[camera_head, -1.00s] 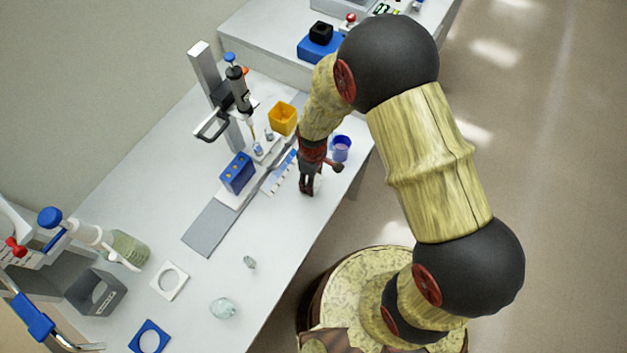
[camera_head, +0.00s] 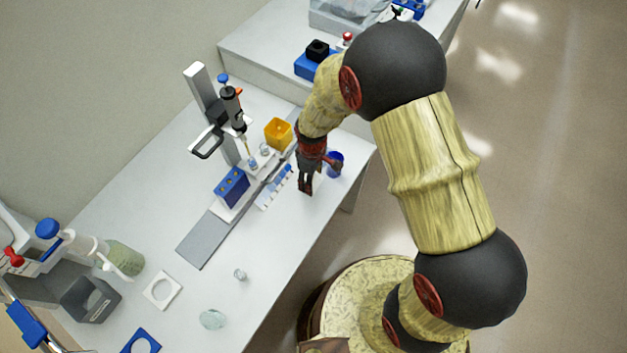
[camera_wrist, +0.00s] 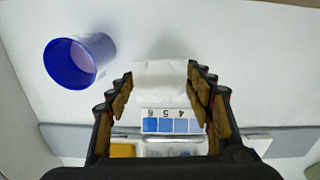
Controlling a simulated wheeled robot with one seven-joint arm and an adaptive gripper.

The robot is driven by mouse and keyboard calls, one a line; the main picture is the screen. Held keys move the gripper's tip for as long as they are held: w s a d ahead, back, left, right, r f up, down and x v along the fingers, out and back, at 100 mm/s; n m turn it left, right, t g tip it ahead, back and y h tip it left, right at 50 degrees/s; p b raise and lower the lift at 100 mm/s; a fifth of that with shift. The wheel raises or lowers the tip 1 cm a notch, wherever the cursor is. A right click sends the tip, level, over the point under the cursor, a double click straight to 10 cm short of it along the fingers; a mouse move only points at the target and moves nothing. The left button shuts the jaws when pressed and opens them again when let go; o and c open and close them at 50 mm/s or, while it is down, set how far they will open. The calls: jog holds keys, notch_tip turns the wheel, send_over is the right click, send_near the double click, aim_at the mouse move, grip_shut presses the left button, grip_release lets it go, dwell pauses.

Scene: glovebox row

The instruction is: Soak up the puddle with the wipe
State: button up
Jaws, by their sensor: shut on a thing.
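My gripper (camera_wrist: 158,98) is shut on a white wipe (camera_wrist: 160,73), which shows between the fingers in the wrist view. In the head view my gripper (camera_head: 306,190) points down near the bench's front edge, left of the blue cup (camera_head: 335,165). The arm hides the wipe there. I cannot tell whether the wipe touches the bench. No puddle can be made out for sure. A pale, translucent round patch (camera_head: 212,319) lies at the near end of the bench; I cannot tell if it is liquid or glass.
The blue cup (camera_wrist: 80,61) also shows in the wrist view. A strip with numbered blue squares (camera_head: 275,187), a blue rack (camera_head: 232,186), a yellow bin (camera_head: 278,133) and a pipette stand (camera_head: 203,92) are close by.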

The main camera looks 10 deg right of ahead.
jog(key=shift+r+p, duration=0.95)
jog(key=shift+r, duration=0.75)
jog(key=shift+f, duration=0.1)
